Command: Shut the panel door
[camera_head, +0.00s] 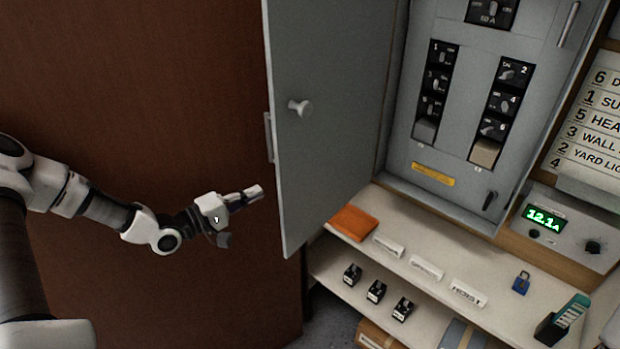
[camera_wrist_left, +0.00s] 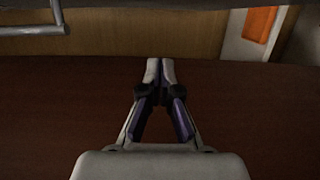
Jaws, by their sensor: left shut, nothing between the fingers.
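The grey panel door (camera_head: 325,110) stands open at the left of the breaker panel (camera_head: 455,90), hinged on the panel's left side. It has a round knob (camera_head: 300,107) on the face towards me and a handle (camera_head: 268,138) at its free edge. My left gripper (camera_head: 255,191) is shut and empty, left of the door's lower part and apart from the knob. In the left wrist view its fingertips (camera_wrist_left: 160,66) meet, with nothing between them. A metal handle (camera_wrist_left: 35,30) shows at that view's upper left. My right gripper is not in view.
A meter (camera_head: 545,220) reading 12.1 A is at the right. A brown wooden surface (camera_head: 150,70) fills the left.

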